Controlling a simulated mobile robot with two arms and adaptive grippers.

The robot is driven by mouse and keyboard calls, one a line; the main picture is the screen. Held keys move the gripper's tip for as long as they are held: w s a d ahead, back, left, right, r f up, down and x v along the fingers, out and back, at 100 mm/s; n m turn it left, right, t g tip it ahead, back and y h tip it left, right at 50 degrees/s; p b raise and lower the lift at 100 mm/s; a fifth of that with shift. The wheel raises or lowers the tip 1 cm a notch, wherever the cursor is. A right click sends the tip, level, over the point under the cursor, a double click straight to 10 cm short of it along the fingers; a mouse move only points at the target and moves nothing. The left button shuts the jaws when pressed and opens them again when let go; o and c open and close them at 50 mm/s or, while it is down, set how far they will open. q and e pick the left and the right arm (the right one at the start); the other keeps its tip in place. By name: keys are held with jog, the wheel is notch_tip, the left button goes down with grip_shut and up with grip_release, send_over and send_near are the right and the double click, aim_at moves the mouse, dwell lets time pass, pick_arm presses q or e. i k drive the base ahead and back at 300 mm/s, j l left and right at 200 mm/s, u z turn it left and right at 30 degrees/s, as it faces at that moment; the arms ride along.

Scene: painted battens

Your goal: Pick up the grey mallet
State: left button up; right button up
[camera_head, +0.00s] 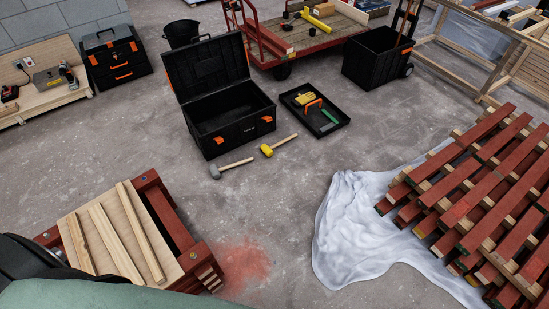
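The grey mallet (231,167) lies on the concrete floor, just in front of the open black toolbox. Its round grey head is at the left end and its light wooden handle points right and slightly up. A similar mallet with a yellow head (267,150) lies on the floor to its right, apart from it. Neither of my grippers shows in the head view. Nothing is touching or covering the grey mallet.
The open toolbox (233,128) stands behind the mallets, with a black tray (330,126) to its right. A red-framed workbench with battens (131,232) is at the lower left. A white sheet (362,235) and stacked red battens (490,182) fill the right. Floor between is clear.

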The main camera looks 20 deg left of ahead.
aim_at(214, 169)
jog(key=i+l, duration=0.2)
jog(key=i, duration=0.3)
jog(key=i+l+u, duration=0.1)
jog(key=i, duration=0.45)
jog(key=i+u, duration=0.25)
jog(key=u, duration=0.2)
jog(key=i+u, duration=0.2)
jog(key=u, duration=0.2)
jog(key=i+l+u, duration=0.25)
jog(key=u, duration=0.2)
jog(key=i+l+u, duration=0.15)
jog(key=u, duration=0.25)
